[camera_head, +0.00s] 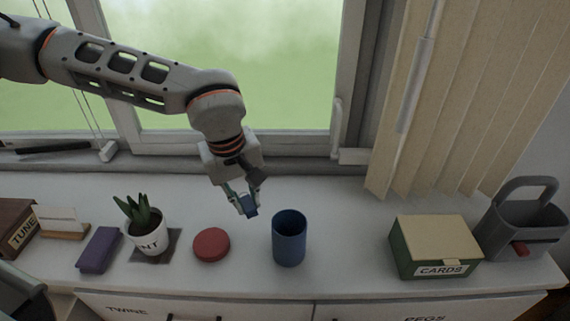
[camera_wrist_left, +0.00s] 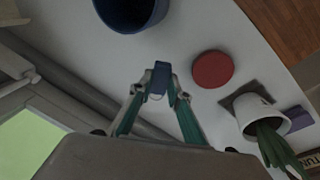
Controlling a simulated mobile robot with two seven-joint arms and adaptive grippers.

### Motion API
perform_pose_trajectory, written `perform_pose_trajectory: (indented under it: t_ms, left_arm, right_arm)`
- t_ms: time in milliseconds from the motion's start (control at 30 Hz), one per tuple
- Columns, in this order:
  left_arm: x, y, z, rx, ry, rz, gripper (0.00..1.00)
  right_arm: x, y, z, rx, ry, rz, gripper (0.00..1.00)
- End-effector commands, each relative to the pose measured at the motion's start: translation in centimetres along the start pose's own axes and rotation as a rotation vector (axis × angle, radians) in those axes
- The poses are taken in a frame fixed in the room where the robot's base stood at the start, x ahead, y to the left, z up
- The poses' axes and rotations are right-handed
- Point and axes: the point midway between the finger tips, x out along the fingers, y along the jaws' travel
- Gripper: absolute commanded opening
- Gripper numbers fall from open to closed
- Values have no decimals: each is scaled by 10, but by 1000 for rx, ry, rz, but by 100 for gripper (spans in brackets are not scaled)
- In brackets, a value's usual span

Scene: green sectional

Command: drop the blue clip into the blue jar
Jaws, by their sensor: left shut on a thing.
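The blue clip (camera_head: 251,211) is held between the fingertips of my left gripper (camera_head: 246,206), above the white counter. In the left wrist view the blue clip (camera_wrist_left: 160,78) sits between the two fingers of my left gripper (camera_wrist_left: 158,88), which is shut on it. The blue jar (camera_head: 289,240) stands upright on the counter, to the right of the gripper in the head view and apart from it. The blue jar (camera_wrist_left: 130,14) shows at the top of the left wrist view, partly cut off. My right gripper is not in view.
A red round lid (camera_head: 211,245) lies left of the jar. A potted plant (camera_head: 146,228), a purple block (camera_head: 98,250) and a box marked TUNE (camera_head: 22,232) stand farther left. A green CARDS box (camera_head: 434,247) and a grey caddy (camera_head: 523,223) stand right. Window and blinds are behind.

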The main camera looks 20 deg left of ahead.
Motion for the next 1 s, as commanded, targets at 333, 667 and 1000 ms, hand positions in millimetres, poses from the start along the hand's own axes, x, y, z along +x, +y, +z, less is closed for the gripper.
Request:
perform_pose_trajectory:
  t_ms: [333, 667, 1000]
  left_arm:
    - [-42, 24, 17, -696, 105, -69, 8]
    - [-88, 45, 41, -1520, 219, -150, 8]
    - [-131, 60, 71, -2323, 330, -232, 8]
  right_arm:
    - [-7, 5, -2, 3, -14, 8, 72]
    - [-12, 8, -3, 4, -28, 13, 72]
    - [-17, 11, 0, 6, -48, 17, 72]
